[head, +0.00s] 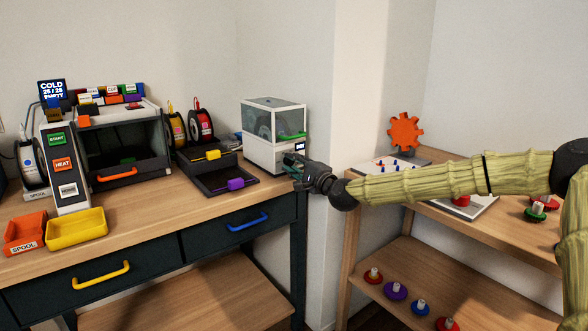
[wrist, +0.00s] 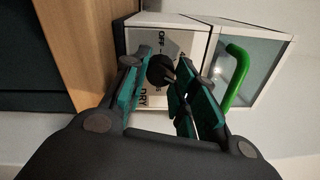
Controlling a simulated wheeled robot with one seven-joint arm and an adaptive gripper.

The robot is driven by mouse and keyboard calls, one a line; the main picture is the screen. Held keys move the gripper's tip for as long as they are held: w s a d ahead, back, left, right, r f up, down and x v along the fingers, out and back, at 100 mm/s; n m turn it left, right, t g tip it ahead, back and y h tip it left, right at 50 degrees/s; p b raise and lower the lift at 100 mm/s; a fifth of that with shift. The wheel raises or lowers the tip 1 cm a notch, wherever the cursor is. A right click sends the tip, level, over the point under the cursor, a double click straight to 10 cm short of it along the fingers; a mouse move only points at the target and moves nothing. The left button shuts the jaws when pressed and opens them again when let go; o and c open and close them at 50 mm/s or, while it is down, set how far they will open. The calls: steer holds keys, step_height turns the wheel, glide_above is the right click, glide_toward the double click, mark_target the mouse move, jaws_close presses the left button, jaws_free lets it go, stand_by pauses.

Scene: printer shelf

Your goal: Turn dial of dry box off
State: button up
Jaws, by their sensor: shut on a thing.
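The dry box (head: 271,153) is a white box with a clear window and a green handle, at the right end of the left workbench. My gripper (head: 294,160) is at its front right side and covers the dial in the head view. In the wrist view the black round dial (wrist: 160,69) sits on a pale panel (wrist: 172,43) with OFF lettering at the top and DRY lower down. The dial is between my teal fingers, which are closed on it. Its pointer direction is hard to tell.
The green handle (wrist: 236,76) stands out close to the right finger in the wrist view. A wall corner (head: 355,80) and a second shelf (head: 450,206) are to the right.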

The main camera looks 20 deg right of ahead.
steer(key=n, duration=0.6)
steer(key=shift+y, duration=0.3)
steer(key=n, duration=0.6)
steer(key=shift+r+n+y, duration=0.1)
steer(key=shift+n+y, duration=0.2)
steer(key=n+p, duration=0.1)
steer(key=n, duration=0.4)
steer(key=shift+d+n+g+p, duration=0.1)
steer(key=shift+n+g+p, duration=0.2)
steer(key=n, duration=0.6)
steer(key=shift+r, duration=0.1)
steer(key=o, duration=1.1)
steer(key=shift+c, duration=0.2)
